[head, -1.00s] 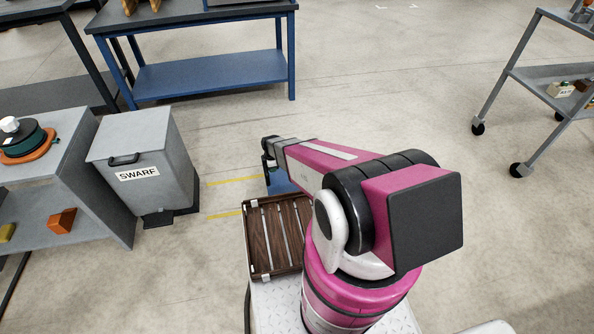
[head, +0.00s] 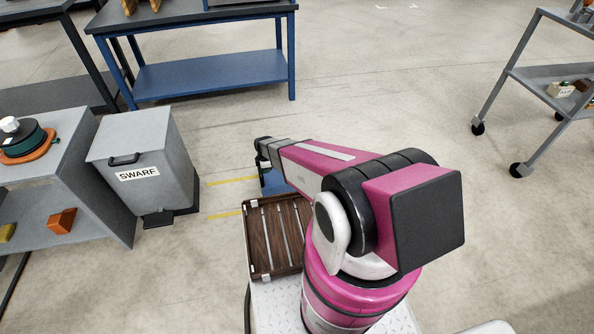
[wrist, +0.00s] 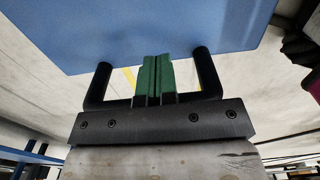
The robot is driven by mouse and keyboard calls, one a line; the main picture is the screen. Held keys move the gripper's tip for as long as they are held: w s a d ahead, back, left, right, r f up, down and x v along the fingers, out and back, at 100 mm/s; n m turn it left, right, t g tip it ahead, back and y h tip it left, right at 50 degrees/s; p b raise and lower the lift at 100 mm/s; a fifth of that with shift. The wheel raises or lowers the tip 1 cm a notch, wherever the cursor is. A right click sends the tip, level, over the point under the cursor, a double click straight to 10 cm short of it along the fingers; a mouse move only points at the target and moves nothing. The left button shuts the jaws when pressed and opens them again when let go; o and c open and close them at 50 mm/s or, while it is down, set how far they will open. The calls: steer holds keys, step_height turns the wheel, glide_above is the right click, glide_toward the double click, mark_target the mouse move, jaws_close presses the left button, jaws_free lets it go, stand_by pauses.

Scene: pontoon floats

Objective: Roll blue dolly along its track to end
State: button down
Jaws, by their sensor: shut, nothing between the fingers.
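The blue dolly shows in the head view as a small flat blue patch (head: 275,184) on the floor, mostly hidden behind my arm. In the wrist view its broad blue surface (wrist: 150,30) fills the top. Yellow floor lines (head: 232,181) run at its left. My gripper (head: 263,183) hangs low at the dolly's left side in the head view. In the wrist view its green fingers (wrist: 154,78) are together with nothing between them, their tips at the blue surface's near edge. I cannot tell if they touch it.
A grey SWARF bin (head: 150,160) stands left of the yellow lines. A slatted wooden tray (head: 273,262) lies on my base. A blue bench (head: 210,75) is behind and a wheeled cart (head: 548,75) at the right. Floor between them is clear.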

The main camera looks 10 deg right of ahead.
steer(key=shift+a, duration=0.95)
steer(key=shift+a, duration=2.5)
steer(key=shift+a, duration=2.5)
steer(key=a, duration=0.4)
steer(key=shift+a, duration=0.4)
steer(key=shift+d, duration=0.15)
